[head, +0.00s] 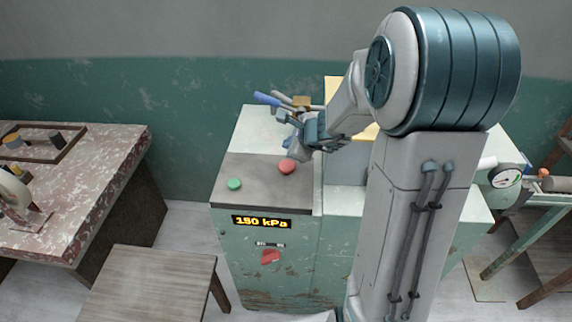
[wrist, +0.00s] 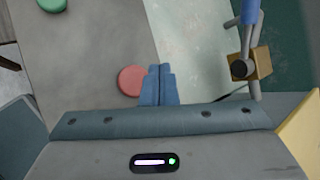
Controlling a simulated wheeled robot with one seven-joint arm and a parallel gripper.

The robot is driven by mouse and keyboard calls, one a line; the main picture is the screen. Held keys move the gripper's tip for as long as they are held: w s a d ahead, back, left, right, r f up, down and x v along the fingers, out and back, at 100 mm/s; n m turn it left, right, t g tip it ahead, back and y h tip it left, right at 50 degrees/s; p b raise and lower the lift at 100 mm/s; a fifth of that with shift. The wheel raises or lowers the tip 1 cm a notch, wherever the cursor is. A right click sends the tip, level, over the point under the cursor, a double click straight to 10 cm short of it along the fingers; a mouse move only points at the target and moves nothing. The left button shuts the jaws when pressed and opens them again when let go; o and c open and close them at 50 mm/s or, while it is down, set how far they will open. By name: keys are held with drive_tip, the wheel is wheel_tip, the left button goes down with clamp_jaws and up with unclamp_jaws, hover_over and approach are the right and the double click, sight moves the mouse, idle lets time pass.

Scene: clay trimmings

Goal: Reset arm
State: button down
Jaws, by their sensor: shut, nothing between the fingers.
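My gripper (head: 299,146) is over the right part of the machine's grey top, beside the red button (head: 287,166). In the wrist view its blue fingers (wrist: 157,72) are together with nothing between them. The red button (wrist: 132,80) shows just left of the fingers there; I cannot tell whether they touch it. A green button (head: 234,184) is on the same grey top, farther left, and sits at the top left of the wrist view (wrist: 52,4).
The green cabinet (head: 280,280) under the buttons has a display (head: 262,222) reading 150 kPa. Blue-handled tools and a brass block (wrist: 262,64) stand behind the gripper. A wooden stool (head: 150,275) and a worn table (head: 110,160) are at left. A gauge (head: 503,177) is at right.

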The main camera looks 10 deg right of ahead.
drive_tip(key=shift+r, duration=0.1)
drive_tip(key=s+a+r+n+g+y, duration=0.1)
drive_tip(key=s+a+r+n, duration=0.2)
drive_tip(key=s+n, duration=0.3)
drive_tip(key=s+a+r+n+g, duration=0.1)
drive_tip(key=s+a+r+n, duration=0.3)
drive_tip(key=s+n, duration=0.1)
drive_tip(key=s+d+n+g+h, duration=0.1)
drive_tip(key=s+d+n+h, duration=0.1)
drive_tip(key=s+n, duration=0.3)
drive_tip(key=s+d+r+n+g+h, duration=0.1)
drive_tip(key=s+d+n, duration=0.3)
drive_tip(key=s, duration=0.7)
drive_tip(key=shift+d+r+n+g+h, duration=0.15)
drive_tip(key=shift+r+n+g+h, duration=0.15)
drive_tip(key=shift+n+h, duration=0.7)
